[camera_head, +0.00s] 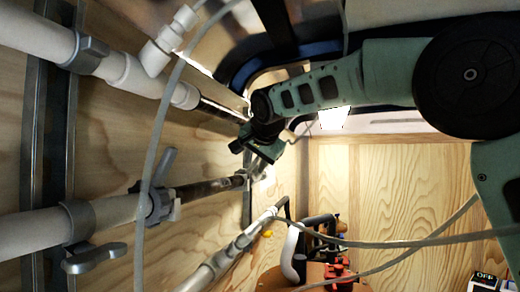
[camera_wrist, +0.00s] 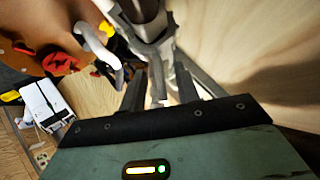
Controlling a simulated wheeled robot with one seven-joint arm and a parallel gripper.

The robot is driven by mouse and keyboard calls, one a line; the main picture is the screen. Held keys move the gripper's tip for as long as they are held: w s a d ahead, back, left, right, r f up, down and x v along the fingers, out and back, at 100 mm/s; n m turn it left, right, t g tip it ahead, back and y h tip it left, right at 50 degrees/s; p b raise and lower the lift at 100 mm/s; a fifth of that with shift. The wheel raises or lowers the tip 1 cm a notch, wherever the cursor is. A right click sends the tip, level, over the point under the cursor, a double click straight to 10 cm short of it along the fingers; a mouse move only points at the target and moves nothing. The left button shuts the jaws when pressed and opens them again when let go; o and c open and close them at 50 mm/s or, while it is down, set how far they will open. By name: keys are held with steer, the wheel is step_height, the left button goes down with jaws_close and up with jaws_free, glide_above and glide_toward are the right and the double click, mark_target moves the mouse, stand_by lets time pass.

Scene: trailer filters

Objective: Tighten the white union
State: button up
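My gripper shows in the head view (camera_head: 258,158) beside the plywood wall, near the far end of the dark clear pipe. In the wrist view its two dark fingers (camera_wrist: 160,88) stand apart. A pale grey-white pipe fitting (camera_wrist: 150,22), probably the white union, lies just beyond the fingertips, with a narrow grey part reaching down between them. I cannot tell whether the fingers touch it. In the head view that fitting is small and partly hidden by my gripper. The clear pipe (camera_head: 210,188) runs to it from a grey valve (camera_head: 158,198).
An upper white pipe (camera_head: 125,72) with a tee (camera_head: 165,45) runs along the wall. A lower white pipe (camera_head: 215,268) slopes up near a curved white pipe (camera_head: 290,255). Red valves (camera_head: 338,272) sit at the bottom. Loose grey cables cross the view. A white box (camera_wrist: 45,103) lies left.

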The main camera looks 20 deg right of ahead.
steer(key=b+v, duration=0.5)
steer(key=v, duration=1.2)
steer(key=shift+s, duration=0.1)
steer(key=shift+c, duration=0.3)
